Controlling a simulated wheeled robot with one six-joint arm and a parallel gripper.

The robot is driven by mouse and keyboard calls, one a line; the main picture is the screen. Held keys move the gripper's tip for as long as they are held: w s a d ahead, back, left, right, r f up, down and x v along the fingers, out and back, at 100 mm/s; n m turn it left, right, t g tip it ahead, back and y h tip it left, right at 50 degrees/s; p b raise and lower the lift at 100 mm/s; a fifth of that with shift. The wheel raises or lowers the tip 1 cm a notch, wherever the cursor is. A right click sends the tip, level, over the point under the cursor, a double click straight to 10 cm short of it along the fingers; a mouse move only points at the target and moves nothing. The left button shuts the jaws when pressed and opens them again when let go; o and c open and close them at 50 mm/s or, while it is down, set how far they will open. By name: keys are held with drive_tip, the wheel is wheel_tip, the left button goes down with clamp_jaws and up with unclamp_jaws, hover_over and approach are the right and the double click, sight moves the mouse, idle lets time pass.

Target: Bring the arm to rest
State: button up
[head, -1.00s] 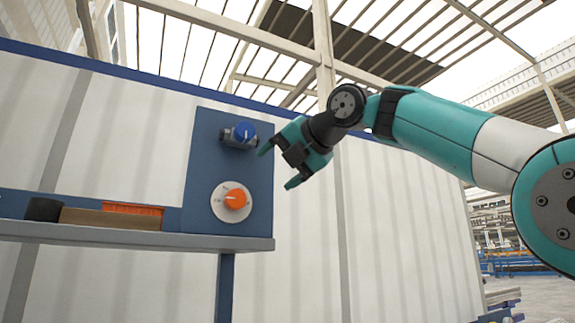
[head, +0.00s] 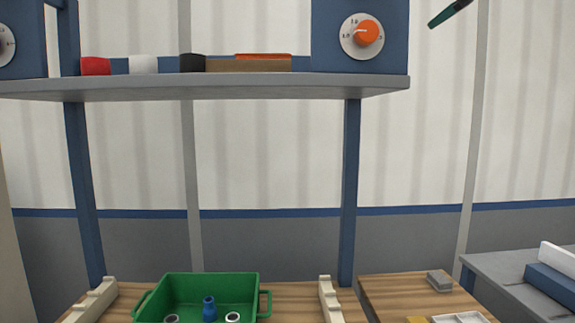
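Only a teal and black fingertip of my gripper (head: 450,14) shows, at the top right edge of the head view. It is to the right of the blue panel (head: 325,40) with the orange dial (head: 367,33) and apart from it. The rest of my gripper and arm is out of the frame, so its opening cannot be seen.
A grey shelf (head: 210,86) holds red, white and black rolls. Below it, a green bin (head: 180,288) with several pipe pieces stands on a wooden bench between two notched cream racks (head: 330,300). A grey side table (head: 500,270) is at right.

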drive_tip(key=s+a+f+m+g, duration=0.2)
drive_tip(key=f+m, duration=0.2)
drive_tip(key=f, duration=0.4)
drive_tip(key=s+a+f+m+g, duration=0.1)
drive_tip(key=a+f+m+g, duration=0.2)
drive_tip(key=f, duration=0.5)
drive_tip(key=s+a+f+m+g, duration=0.2)
drive_tip(key=f+m, duration=0.2)
drive_tip(key=f, duration=0.4)
drive_tip(key=s+a+f+m+g, duration=0.1)
drive_tip(key=s+f+m+g, duration=0.5)
drive_tip(key=s+f, duration=1.2)
wheel_tip(320, 180, down, 3)
drive_tip(key=m, duration=0.3)
drive_tip(key=shift+s+a+m, duration=0.15)
drive_tip(key=shift+s+m, duration=0.15)
drive_tip(key=shift+m, duration=0.1)
drive_tip(key=shift+c, duration=0.4)
